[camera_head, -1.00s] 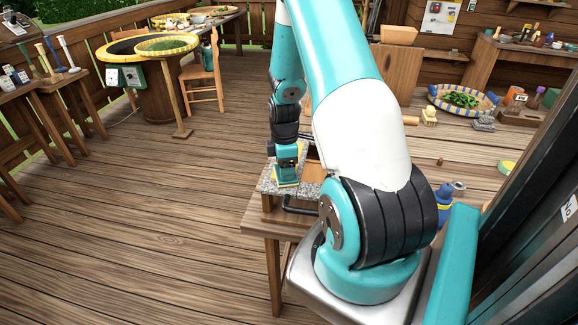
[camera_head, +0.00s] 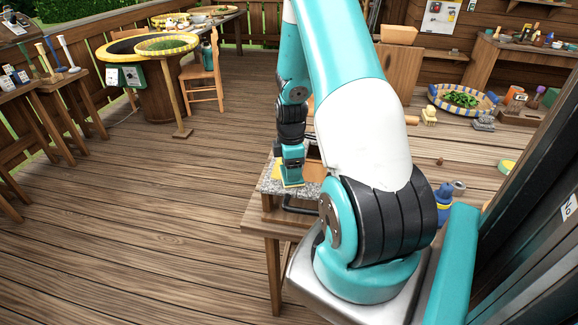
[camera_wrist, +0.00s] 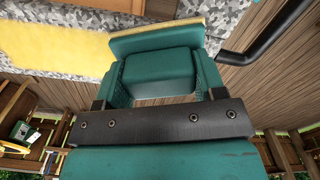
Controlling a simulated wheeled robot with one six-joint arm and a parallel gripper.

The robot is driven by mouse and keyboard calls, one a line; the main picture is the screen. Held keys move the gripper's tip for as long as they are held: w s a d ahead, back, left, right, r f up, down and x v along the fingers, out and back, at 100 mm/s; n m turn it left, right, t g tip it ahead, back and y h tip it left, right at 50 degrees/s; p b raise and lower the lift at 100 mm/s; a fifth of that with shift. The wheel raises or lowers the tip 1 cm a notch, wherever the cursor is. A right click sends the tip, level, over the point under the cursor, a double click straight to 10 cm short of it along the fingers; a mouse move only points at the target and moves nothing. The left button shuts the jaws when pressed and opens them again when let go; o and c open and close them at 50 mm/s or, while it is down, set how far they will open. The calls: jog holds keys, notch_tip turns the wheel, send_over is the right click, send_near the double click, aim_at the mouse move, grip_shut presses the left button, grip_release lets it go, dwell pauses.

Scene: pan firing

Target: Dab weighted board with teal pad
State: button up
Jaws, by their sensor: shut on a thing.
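The speckled grey slab (camera_head: 268,187), which looks like the weighted board, lies on a small wooden stand. A yellow patch (camera_wrist: 60,55) covers part of its top; it also shows beside the pad in the head view (camera_head: 276,171). My gripper (camera_wrist: 162,78) is shut on the teal pad (camera_wrist: 158,68), a block with a yellow face along its far edge (camera_wrist: 155,38). In the head view the teal pad (camera_head: 292,178) is low over the slab's near right part. I cannot tell whether its face touches the slab. My arm hides the slab's right side.
A black bar handle (camera_wrist: 268,35) sticks out beside the slab. The wooden stand (camera_head: 258,225) has open floor to its left. A blue bottle (camera_head: 444,203) stands right of my arm's base. A basin of greens (camera_head: 462,99) sits farther back.

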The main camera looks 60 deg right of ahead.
jog(key=shift+w+a+r, duration=0.1)
jog(key=shift+w+a, duration=0.25)
jog(key=shift+w, duration=0.45)
jog(key=shift+s+d, duration=0.35)
jog(key=shift+s, duration=0.5)
jog(key=shift+w, duration=0.1)
jog(key=shift+w+a, duration=0.35)
jog(key=shift+w, duration=0.4)
jog(key=shift+s+d, duration=0.1)
jog(key=shift+s+d, duration=0.25)
jog(key=shift+s, duration=0.5)
